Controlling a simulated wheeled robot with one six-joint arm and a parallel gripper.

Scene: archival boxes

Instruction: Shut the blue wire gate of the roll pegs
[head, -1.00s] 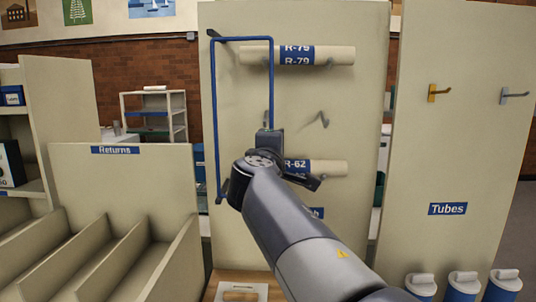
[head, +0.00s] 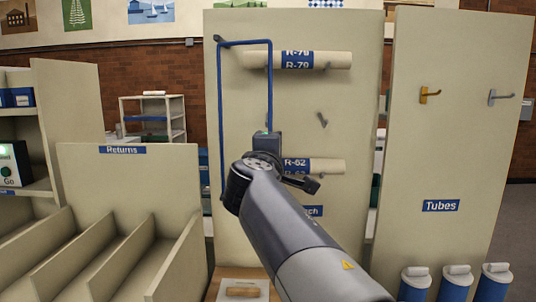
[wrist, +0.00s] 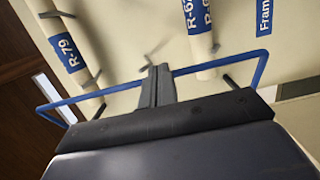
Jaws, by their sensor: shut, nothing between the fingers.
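The blue wire gate (head: 219,110) is a tall loop on the beige peg board (head: 345,220). Its left upright runs beside the board's left edge, and its right upright crosses in front of the left end of the R-79 roll (head: 335,61). The R-62 roll (head: 331,166) lies lower, partly behind my arm. My gripper (head: 267,136) is shut and empty at the lower part of the right upright. In the wrist view the closed fingers (wrist: 158,86) overlap the blue wire (wrist: 218,65); whether they touch it I cannot tell. The wire's lower right corner is hidden in the head view.
An empty peg (head: 322,120) shows between the rolls. The Returns bin (head: 125,180) with dividers stands at left. The Tubes panel (head: 455,150) with two hooks stands at right, with several lidded tubes (head: 456,283) below.

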